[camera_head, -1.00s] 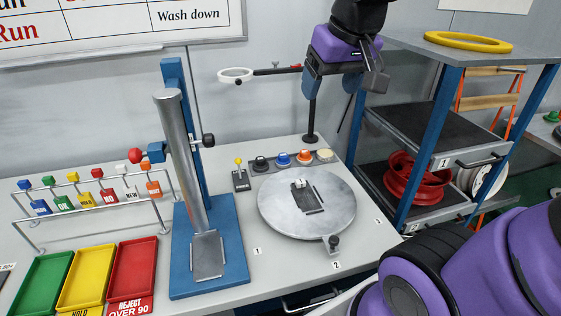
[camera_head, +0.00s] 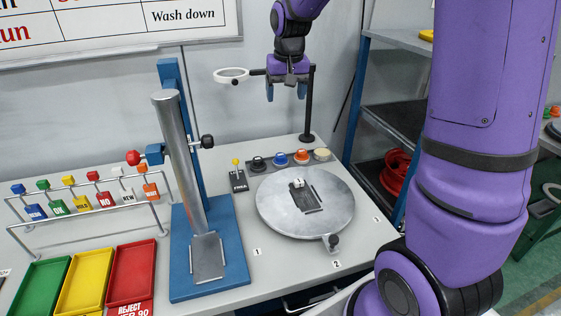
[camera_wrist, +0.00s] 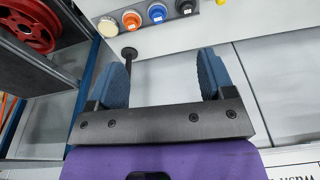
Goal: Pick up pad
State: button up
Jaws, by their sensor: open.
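My gripper (camera_head: 286,95) hangs open and empty above the back of the bench, fingers pointing down. In the wrist view its two blue fingers (camera_wrist: 163,62) stand wide apart with nothing between them. No item is clearly marked as the pad. A small white piece (camera_head: 299,182) sits on a dark rectangular plate (camera_head: 306,198) on the round grey disc (camera_head: 275,216). My gripper is above and behind this disc, well apart from it. The disc does not show in the wrist view.
A row of knobs, with blue (camera_head: 280,159) and orange (camera_head: 302,157) ones, lies behind the disc. A ring magnifier (camera_head: 231,76) on a black post (camera_head: 310,110) stands close to my gripper. A blue stand (camera_head: 188,245) and coloured trays (camera_head: 85,275) are left; shelves (camera_head: 398,125) right.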

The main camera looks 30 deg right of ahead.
jog(key=w+d+f, duration=0.2)
jog(key=w+f, duration=0.5)
jog(key=f, duration=0.1)
jog(key=m+g, duration=0.2)
send_over(280, 154)
jog(key=f, duration=1.1)
jog(key=shift+s+d, duration=0.15)
jog(key=shift+s, duration=0.05)
notch_tip(280, 154, down, 11)
jog(key=shift+r, duration=0.15)
jog(key=c, duration=0.7)
jog(key=shift+w+r, duration=0.1)
jog(key=shift+r, duration=0.05)
jog(key=shift+c, duration=0.2)
notch_tip(280, 154, up, 10)
jog(key=shift+f, duration=0.1)
jog(key=o, duration=0.4)
jog(key=shift+c, duration=1.3)
